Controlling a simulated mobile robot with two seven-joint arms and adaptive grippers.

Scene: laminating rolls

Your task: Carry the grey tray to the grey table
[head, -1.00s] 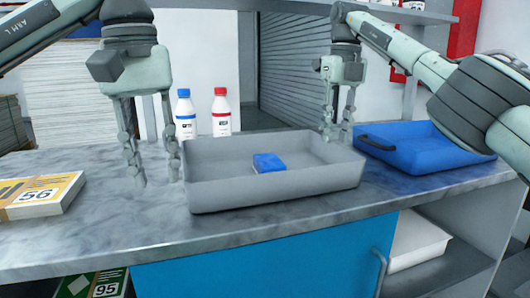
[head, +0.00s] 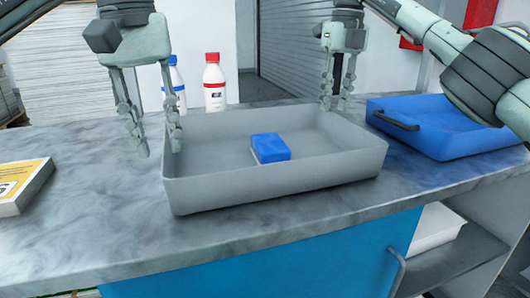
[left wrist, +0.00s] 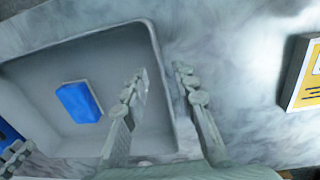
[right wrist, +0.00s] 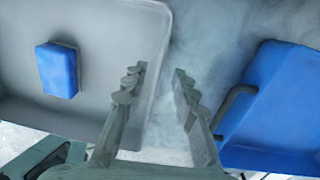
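The grey tray (head: 275,193) rests on a grey marbled counter (head: 90,230) with a blue front. I cannot tell whether this counter is the grey table. A blue sponge-like block (head: 270,146) lies inside the tray. My left gripper (head: 158,148) is open at the tray's left wall. In the left wrist view (left wrist: 162,75), one finger is over the tray's inside and the other outside, with the wall between them. My right gripper (head: 336,103) is open at the tray's right wall, fingers on either side of it in the right wrist view (right wrist: 158,75).
A blue tray (head: 440,138) with a dark handle stands close to the right. A white bottle with a red cap (head: 214,85) and one with a blue cap (head: 173,88) stand behind. A yellow-and-white pack (head: 22,185) lies at the left edge.

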